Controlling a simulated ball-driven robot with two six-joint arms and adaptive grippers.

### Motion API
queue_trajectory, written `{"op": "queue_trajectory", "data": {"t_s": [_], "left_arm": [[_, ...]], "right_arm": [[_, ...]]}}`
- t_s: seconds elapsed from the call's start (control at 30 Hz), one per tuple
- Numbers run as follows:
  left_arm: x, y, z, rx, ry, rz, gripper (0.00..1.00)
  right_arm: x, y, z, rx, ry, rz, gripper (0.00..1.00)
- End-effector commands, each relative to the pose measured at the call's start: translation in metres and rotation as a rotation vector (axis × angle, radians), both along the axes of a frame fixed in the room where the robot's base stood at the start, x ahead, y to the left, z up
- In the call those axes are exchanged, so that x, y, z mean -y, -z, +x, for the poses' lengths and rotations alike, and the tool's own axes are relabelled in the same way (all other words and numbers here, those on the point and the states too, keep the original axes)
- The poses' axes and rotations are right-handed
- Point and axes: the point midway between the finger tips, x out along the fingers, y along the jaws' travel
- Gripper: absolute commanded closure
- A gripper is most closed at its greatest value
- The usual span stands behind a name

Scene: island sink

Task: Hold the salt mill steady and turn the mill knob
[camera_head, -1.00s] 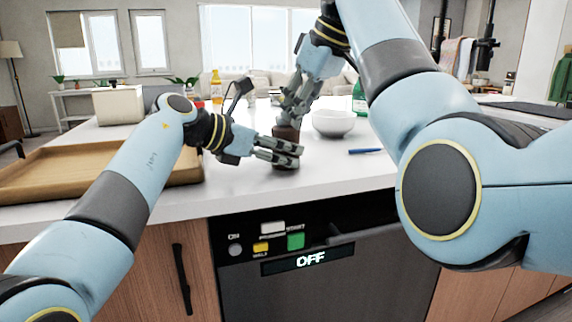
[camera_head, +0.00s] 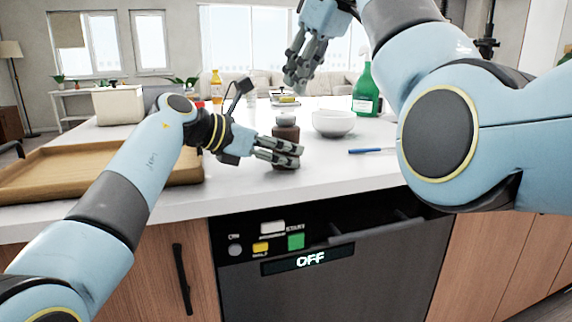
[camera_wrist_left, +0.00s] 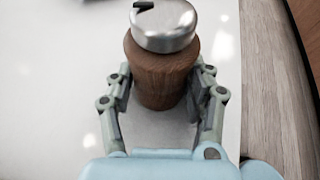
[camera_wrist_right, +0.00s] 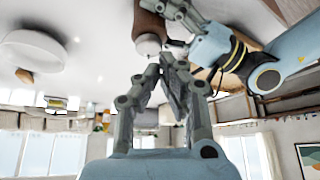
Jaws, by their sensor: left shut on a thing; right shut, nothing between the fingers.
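The salt mill (camera_head: 286,133) stands upright on the white counter, with a brown wooden body and a silver mill knob (camera_head: 287,118) on top. In the left wrist view the knob (camera_wrist_left: 165,25) shows a dark mark on its top. My left gripper (camera_head: 297,156) is shut around the lower body of the mill (camera_wrist_left: 160,75), one finger on each side. My right gripper (camera_head: 291,86) is shut and empty, raised above the mill and clear of it. In the right wrist view the knob (camera_wrist_right: 148,44) lies just beyond my right fingertips (camera_wrist_right: 166,62).
A white bowl (camera_head: 334,123) stands right of the mill, with a blue pen (camera_head: 370,150) in front of it. A green bottle (camera_head: 366,92) stands behind. A wooden tray (camera_head: 40,172) lies at the left. The dishwasher front (camera_head: 330,275) is below the counter edge.

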Motion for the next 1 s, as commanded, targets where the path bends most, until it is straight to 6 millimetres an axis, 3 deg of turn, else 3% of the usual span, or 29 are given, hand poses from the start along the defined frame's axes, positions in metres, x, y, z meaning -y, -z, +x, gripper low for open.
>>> {"op": "queue_trajectory", "data": {"t_s": [0.27, 0.5, 1.0], "left_arm": [[0.0, 0.0, 0.0, 0.0, 0.0, 0.0, 0.86], [0.0, 0.0, 0.0, 0.0, 0.0, 0.0, 0.86], [0.0, 0.0, 0.0, 0.0, 0.0, 0.0, 0.86]], "right_arm": [[0.001, -0.001, 0.002, 0.001, 0.0, -0.001, 1.0], [0.014, -0.008, 0.019, -0.001, 0.0, 0.001, 1.0], [0.014, 0.049, 0.019, -0.001, 0.0, 0.001, 1.0]]}}
